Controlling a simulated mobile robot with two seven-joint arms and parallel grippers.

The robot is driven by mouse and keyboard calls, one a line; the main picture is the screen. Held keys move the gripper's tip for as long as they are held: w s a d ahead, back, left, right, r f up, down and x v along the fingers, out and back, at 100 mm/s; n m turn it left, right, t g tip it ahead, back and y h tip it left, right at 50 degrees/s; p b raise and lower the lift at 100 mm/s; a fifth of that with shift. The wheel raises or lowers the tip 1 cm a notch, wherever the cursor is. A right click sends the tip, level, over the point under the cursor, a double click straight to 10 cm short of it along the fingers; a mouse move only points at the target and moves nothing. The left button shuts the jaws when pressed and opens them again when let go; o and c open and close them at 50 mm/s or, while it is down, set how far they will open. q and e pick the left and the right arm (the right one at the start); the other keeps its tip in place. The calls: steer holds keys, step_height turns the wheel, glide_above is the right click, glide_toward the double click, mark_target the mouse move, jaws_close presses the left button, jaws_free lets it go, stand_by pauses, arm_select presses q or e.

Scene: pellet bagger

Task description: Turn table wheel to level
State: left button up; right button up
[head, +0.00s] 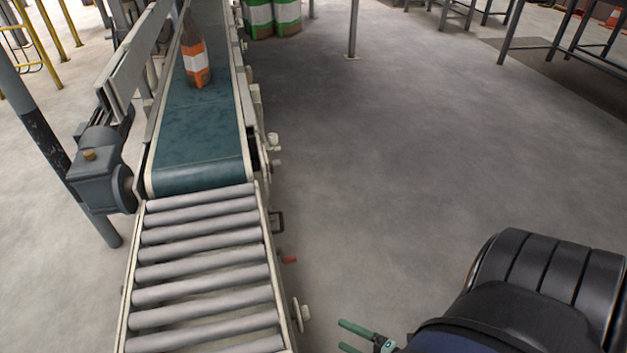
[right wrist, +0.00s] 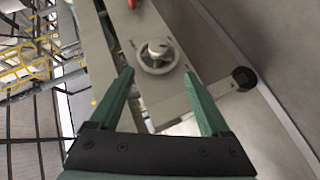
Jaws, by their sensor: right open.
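The table wheel (head: 301,313) is a small pale handwheel on the right side of the roller table (head: 207,250). In the right wrist view the wheel (right wrist: 157,56) shows face-on, with a spoked rim and a central hub, ahead of and between my fingers. My right gripper (head: 350,335) is open, with green fingers, just right of the wheel in the head view. In the right wrist view my right gripper (right wrist: 160,85) is empty and its fingers are apart from the wheel. My left gripper is not in view.
A red knob (head: 290,260) and a black bracket (head: 277,222) stick out from the table's side. A grey motor (head: 100,170) stands at left.

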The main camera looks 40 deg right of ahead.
mark_target(299, 314)
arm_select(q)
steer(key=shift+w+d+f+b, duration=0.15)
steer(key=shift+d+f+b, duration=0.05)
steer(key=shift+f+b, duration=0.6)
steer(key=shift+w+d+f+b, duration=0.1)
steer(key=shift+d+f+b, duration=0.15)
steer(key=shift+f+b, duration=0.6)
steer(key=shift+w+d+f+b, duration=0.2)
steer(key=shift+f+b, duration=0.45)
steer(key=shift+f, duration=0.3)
arm_select(e)
steer(key=x, duration=1.3)
steer(key=shift+d, duration=0.3)
steer(key=shift+c, duration=0.2)
jaws_close()
steer(key=shift+r, duration=0.1)
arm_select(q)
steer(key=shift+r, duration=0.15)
